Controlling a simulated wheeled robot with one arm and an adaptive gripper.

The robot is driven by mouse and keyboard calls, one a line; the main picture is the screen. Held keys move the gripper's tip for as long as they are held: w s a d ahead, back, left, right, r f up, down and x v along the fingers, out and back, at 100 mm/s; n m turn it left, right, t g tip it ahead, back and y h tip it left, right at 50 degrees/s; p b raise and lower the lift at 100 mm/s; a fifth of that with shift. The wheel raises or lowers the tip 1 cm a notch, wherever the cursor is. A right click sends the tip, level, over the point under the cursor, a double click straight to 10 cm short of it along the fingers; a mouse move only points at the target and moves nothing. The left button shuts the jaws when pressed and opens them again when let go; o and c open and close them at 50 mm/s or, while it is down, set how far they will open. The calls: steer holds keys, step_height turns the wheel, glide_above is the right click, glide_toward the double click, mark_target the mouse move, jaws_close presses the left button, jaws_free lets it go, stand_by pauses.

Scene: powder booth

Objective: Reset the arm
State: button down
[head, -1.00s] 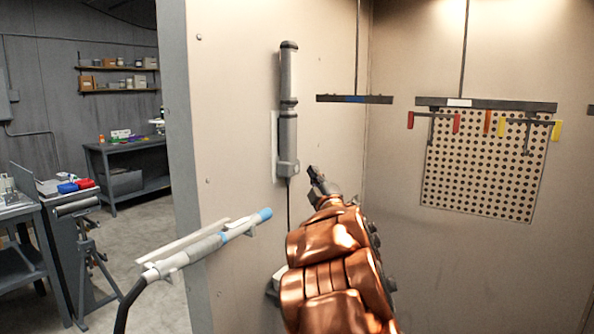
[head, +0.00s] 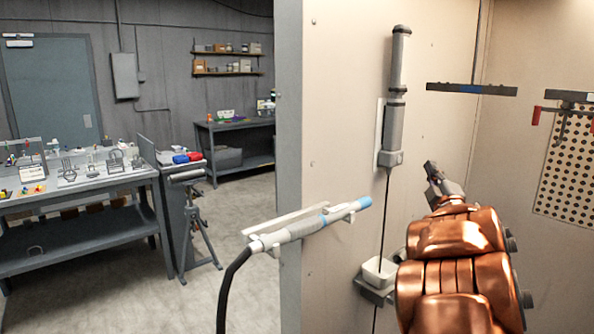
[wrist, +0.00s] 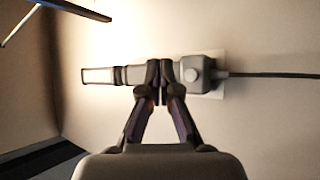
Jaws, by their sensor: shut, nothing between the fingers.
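My copper-coloured arm reaches up at the right of the head view, inside the booth. My gripper (head: 432,172) is at its upper end, with its fingers together and empty. In the wrist view my gripper (wrist: 159,75) shows its two fingertips meeting, with nothing between them. A grey cylindrical device (head: 396,100) is mounted on the booth wall, up and left of the gripper. In the wrist view the same device (wrist: 135,75) lies across the picture behind the fingertips. I cannot tell any contact between them.
A blue-tipped spray wand (head: 310,228) with a black hose sits at the booth's edge. A small white cup (head: 379,270) stands on a wall bracket. Hanging bars (head: 470,89) are at upper right. A workbench (head: 80,205) stands left; open floor (head: 235,215) lies between.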

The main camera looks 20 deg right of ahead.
steer(key=s+a+f+m+g+y, duration=0.1)
steer(key=s+a+f+m+g, duration=0.2)
steer(key=a+f+g, duration=0.35)
steer(key=s+a+f+m+g+y, duration=0.2)
steer(key=s+a+f+m+g, duration=0.15)
steer(key=a+f, duration=0.45)
steer(key=s+a+f+m+g+y, duration=0.1)
steer(key=s+a+f+m+g, duration=0.1)
steer(key=a+f+m+g, duration=0.5)
steer(key=s+a+f+n+g+y, duration=0.2)
steer(key=s+a+f+g, duration=0.1)
steer(key=s+a, duration=0.8)
steer(key=s+a+f+n+g+y, duration=0.2)
steer(key=s+a+f+g+y, duration=0.1)
steer(key=s+a, duration=0.9)
steer(key=s, duration=0.4)
steer(key=shift+f, duration=0.2)
steer(key=shift+s, duration=0.1)
